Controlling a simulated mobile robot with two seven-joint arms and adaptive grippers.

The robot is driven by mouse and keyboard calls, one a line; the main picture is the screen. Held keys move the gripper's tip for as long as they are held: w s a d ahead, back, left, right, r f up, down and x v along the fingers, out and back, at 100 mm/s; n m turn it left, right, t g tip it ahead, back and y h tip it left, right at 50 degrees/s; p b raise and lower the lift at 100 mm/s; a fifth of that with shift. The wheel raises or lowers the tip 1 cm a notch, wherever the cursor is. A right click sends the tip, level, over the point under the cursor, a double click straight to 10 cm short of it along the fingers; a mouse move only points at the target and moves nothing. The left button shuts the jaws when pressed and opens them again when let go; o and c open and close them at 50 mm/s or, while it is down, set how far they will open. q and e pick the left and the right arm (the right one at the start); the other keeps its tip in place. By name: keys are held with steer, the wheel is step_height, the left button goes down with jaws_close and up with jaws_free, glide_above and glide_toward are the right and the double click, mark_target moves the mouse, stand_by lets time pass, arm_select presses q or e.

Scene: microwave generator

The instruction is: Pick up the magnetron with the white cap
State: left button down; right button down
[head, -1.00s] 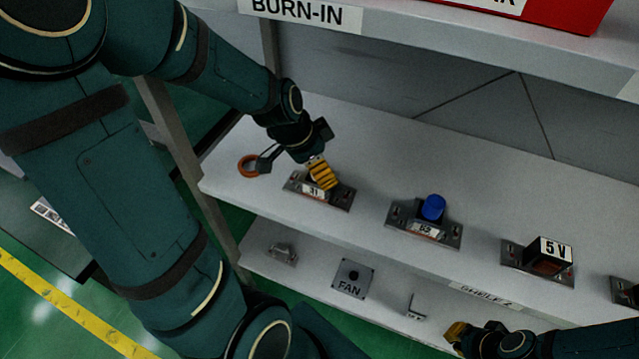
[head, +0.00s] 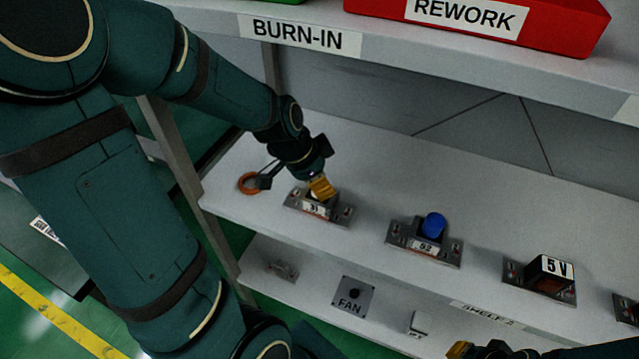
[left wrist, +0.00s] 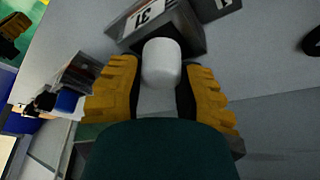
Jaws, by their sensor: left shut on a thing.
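The magnetron with the white cap (head: 338,216) is a grey block on a flanged metal plate with a "31" label, on the middle shelf at the left. In the left wrist view its white cap (left wrist: 161,62) sits between the yellow fingers of my left gripper (left wrist: 160,95). In the head view the left gripper (head: 321,187) is over the cap and hides most of it. It is shut on the magnetron, whose plate appears to rest on the shelf. My right gripper (head: 459,349) is at the bottom edge, partly cut off; its jaw state is unclear.
A blue-capped magnetron (head: 433,226) and a "5 V" part (head: 547,268) stand to the right on the same shelf. An orange ring (head: 249,183) lies left. A FAN plate (head: 353,296) is on the lower shelf. The upper shelf edge (head: 400,50) carries a red REWORK bin (head: 540,22).

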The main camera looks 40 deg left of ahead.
arm_select(q)
step_height(320, 180, up, 3)
steer(key=shift+w+r+p, duration=0.1)
steer(key=shift+p, duration=0.45)
steer(key=shift+s+a, duration=0.2)
steer(key=shift+s, duration=0.05)
steer(key=s+a, duration=0.4)
steer(key=s, duration=0.3)
steer(key=s+a, duration=0.4)
steer(key=s, duration=0.4)
steer(key=shift+s, duration=0.3)
